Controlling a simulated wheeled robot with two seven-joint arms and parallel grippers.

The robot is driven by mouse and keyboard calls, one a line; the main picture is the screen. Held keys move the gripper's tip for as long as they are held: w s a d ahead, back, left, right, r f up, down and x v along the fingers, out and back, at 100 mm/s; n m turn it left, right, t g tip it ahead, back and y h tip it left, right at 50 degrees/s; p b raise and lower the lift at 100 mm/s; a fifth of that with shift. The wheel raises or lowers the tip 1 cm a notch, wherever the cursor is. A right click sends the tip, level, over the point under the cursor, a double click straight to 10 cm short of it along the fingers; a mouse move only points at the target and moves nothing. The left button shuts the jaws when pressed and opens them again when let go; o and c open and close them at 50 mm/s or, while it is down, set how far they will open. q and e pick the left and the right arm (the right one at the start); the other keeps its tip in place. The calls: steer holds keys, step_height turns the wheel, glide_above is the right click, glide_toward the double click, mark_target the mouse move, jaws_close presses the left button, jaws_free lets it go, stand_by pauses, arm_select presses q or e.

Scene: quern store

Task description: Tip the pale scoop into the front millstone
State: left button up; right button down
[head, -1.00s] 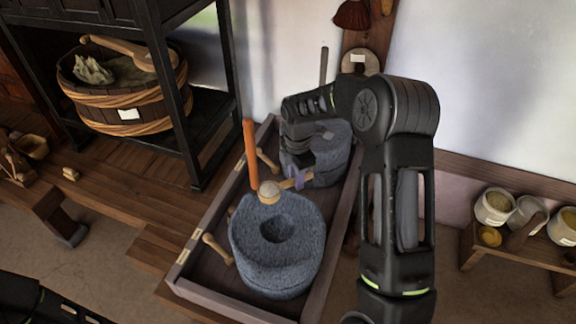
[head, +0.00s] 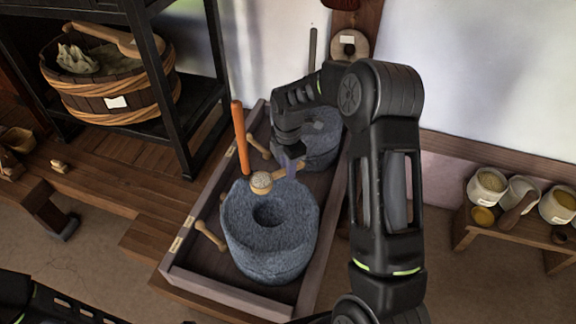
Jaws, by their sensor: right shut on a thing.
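The pale scoop (head: 262,183) is in my right gripper (head: 287,166), which is shut on its short handle. Its round bowl points left and holds a pale, grainy fill. The bowl is just above the back rim of the front millstone (head: 272,248); I cannot tell whether it touches. The front millstone is a blue-grey stone with a round hollow in its top, and the hollow is in plain view. An orange upright handle (head: 240,137) stands at its back left. A black part of my left arm shows at the lower left, but its gripper is out of view.
A second millstone (head: 322,140) stands behind, partly hidden by my right arm. Both are in a wooden tray (head: 187,236) with wooden pegs. A banded tub (head: 118,104) is on a shelf at left. Pots (head: 487,186) stand on a bench at right.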

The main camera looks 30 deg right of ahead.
steer(key=shift+f+b, duration=1.25)
steer(key=shift+f, duration=1)
steer(key=shift+s+r+t+b, duration=0.1)
steer(key=shift+r+t+b, duration=0.15)
steer(key=shift+t+b, duration=0.9)
steer(key=shift+r, duration=0.2)
steer(key=shift+r+g+p, duration=0.1)
steer(key=shift+g+p, duration=0.25)
steer(key=shift+p, duration=0.2)
steer(key=shift+f+g+p, duration=0.2)
steer(key=shift+g+p, duration=0.6)
steer(key=shift+p, duration=0.15)
steer(key=shift+f+b, duration=0.3)
steer(key=shift+b, duration=0.45)
steer(key=shift+r+t+b, duration=0.25)
steer(key=shift+t+b, duration=0.6)
steer(key=shift+t, duration=0.05)
steer(key=shift+r, duration=0.15)
